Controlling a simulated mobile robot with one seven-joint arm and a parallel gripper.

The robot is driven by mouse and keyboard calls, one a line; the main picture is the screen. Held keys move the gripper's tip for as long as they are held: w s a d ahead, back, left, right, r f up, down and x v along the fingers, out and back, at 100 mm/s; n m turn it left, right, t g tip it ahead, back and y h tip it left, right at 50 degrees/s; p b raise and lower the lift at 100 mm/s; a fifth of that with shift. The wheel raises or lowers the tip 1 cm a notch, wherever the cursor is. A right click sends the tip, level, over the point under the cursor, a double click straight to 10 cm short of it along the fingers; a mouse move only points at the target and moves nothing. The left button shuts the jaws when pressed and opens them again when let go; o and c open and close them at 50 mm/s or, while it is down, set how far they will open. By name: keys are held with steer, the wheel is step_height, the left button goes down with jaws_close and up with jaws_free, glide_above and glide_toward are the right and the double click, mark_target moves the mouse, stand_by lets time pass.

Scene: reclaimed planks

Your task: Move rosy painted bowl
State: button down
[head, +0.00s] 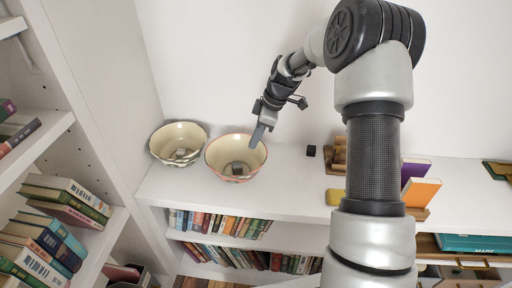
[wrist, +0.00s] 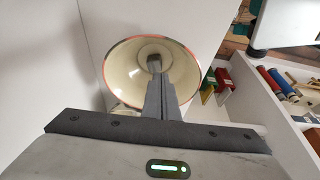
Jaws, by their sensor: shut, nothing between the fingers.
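The rosy painted bowl (head: 214,160), cream inside with a reddish-pink rim, stands upright on the white shelf top in the head view. Something small and greyish shows at its bottom. My gripper (head: 256,141) points down at the bowl's right side in the head view, its fingertips over or just inside the rim; I cannot tell whether they touch. In the wrist view the bowl (wrist: 122,72) fills the upper middle, and my shut fingers (wrist: 155,66) cross in front of its inside. The fingers hold nothing.
A second cream bowl (head: 160,143) with a wavy rim stands close on the left, near the side wall. A small black cube (head: 311,150), a yellow object (head: 334,197) and an orange book (head: 421,192) are to the right. Books (head: 222,225) fill the shelf below.

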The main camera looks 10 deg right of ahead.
mark_target(258, 160)
steer(key=b+x, duration=0.1)
steer(key=x, duration=0.9)
steer(key=shift+s, duration=0.15)
steer(key=d, duration=0.2)
steer(key=s+d, duration=0.1)
steer(key=shift+d+r+b, duration=0.15)
steer(key=shift+r+b, duration=0.15)
steer(key=shift+b, duration=0.05)
steer(key=shift+s+d, duration=0.1)
steer(key=shift+d, duration=0.2)
steer(key=shift+d, duration=0.1)
steer(key=s+d, duration=0.1)
steer(key=d, duration=0.4)
steer(key=s+d, duration=0.2)
steer(key=d, duration=0.3)
steer(key=s+d+b, duration=0.1)
steer(key=s+d, duration=0.1)
steer(key=d, duration=0.4)
steer(key=shift+s+d, duration=0.1)
steer(key=shift+s, duration=0.05)
